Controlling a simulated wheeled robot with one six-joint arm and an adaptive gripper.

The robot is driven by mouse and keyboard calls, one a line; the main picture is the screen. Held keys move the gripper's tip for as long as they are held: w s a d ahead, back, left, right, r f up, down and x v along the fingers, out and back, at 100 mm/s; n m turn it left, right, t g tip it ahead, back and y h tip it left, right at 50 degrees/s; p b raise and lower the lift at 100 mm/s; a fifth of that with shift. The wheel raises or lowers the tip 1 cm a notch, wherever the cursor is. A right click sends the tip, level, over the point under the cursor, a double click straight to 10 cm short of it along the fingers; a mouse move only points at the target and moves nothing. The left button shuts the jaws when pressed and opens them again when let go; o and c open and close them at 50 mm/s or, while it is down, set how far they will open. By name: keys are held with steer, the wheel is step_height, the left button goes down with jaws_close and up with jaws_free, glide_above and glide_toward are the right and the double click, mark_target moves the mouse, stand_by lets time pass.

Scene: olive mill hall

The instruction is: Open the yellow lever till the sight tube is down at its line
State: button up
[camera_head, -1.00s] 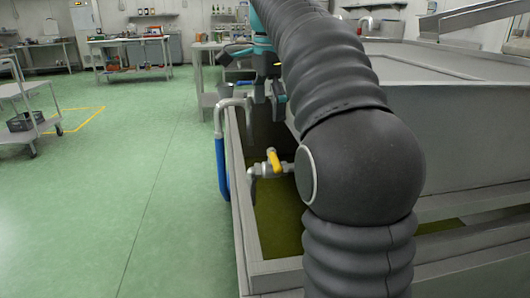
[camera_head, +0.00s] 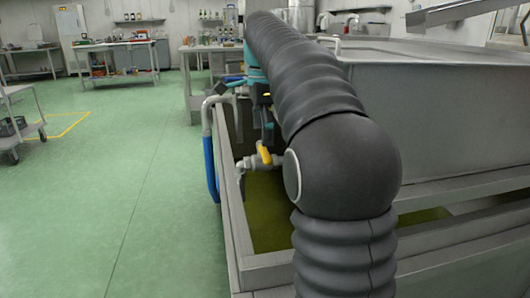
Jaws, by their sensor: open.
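The yellow lever (camera_head: 265,154) sits on a small metal tap (camera_head: 248,164) inside the near left part of the metal vat (camera_head: 228,235). The lever stands tilted up from the tap. My gripper (camera_head: 268,122) is partly hidden behind my arm. It shows as a dark shape just above the lever in the picture, open and holding nothing that I can see. I cannot tell whether it touches the lever. I cannot make out a sight tube or its line for sure.
A grey bent pipe with a blue sleeve (camera_head: 210,168) hangs over the vat's left wall, beside the tap. Yellow-green liquid (camera_head: 268,212) lies in the vat. A trolley (camera_head: 20,120) and benches stand at the left and back. The green floor left of the vat is clear.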

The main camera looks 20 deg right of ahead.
mark_target(263, 151)
steer(key=shift+f+b, duration=0.35)
steer(key=shift+f, duration=1.4)
